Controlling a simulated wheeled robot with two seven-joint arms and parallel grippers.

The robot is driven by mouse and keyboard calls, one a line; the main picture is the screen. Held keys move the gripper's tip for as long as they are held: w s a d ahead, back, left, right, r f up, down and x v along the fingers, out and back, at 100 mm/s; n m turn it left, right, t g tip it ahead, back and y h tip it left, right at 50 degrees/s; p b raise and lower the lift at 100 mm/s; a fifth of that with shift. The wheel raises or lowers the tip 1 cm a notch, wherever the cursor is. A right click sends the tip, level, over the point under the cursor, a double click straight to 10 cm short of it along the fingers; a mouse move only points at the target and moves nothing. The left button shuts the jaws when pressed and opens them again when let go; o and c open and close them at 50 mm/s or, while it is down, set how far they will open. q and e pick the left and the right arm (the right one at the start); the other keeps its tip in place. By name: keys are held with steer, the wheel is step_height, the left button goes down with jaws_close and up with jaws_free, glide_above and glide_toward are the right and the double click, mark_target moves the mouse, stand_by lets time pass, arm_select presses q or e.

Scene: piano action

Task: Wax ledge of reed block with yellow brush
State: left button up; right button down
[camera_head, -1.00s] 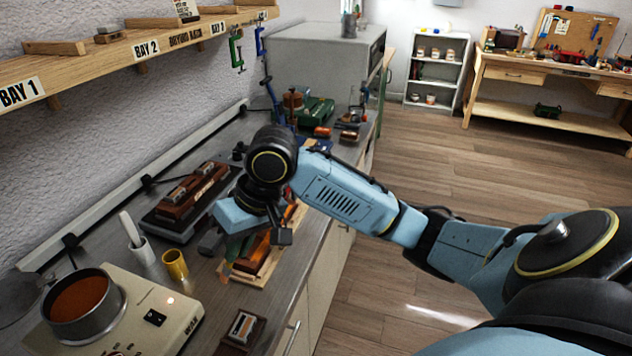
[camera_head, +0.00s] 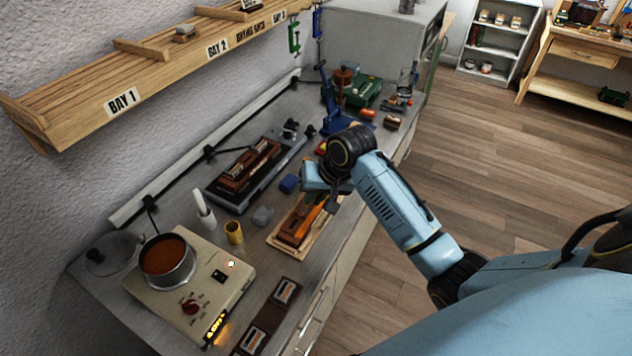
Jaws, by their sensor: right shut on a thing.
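My right gripper (camera_head: 325,195) is over the right end of a wooden board on the bench, fingers pointing down. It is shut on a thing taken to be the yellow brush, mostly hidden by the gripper. A reddish-brown block with an orange strip, apparently the reed block (camera_head: 292,232), lies on the wooden board (camera_head: 277,243) just below and left of the gripper. I cannot tell whether the brush touches its ledge. A yellow cup (camera_head: 234,233) stands left of the board, with no brush showing in it. My left gripper is not in view.
A pot of brown-orange wax (camera_head: 166,258) sits on a beige heater (camera_head: 215,265). A white cup (camera_head: 206,219) holds a white stick. A dark fixture (camera_head: 228,190) stands behind the board. Blue (camera_head: 289,184) and grey (camera_head: 262,215) lumps lie between them. Dark cases (camera_head: 266,322) lie in front.

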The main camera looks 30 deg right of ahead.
steer(key=shift+d+f, duration=0.1)
steer(key=shift+f, duration=2.75)
steer(key=shift+f, duration=0.6)
steer(key=shift+w+d+r, duration=0.1)
steer(key=shift+w+d, duration=0.2)
steer(key=shift+d, duration=0.3)
steer(key=shift+w+d+r, duration=0.1)
steer(key=shift+w+d, duration=0.15)
steer(key=shift+d, duration=0.3)
steer(key=shift+a, duration=0.1)
steer(key=shift+s+a+f, duration=0.1)
steer(key=shift+s+a, duration=0.25)
steer(key=shift+a, duration=0.25)
steer(key=shift+s+a+f, duration=0.1)
steer(key=shift+s+a, duration=0.25)
steer(key=shift+a, duration=0.2)
steer(key=shift+d, duration=0.15)
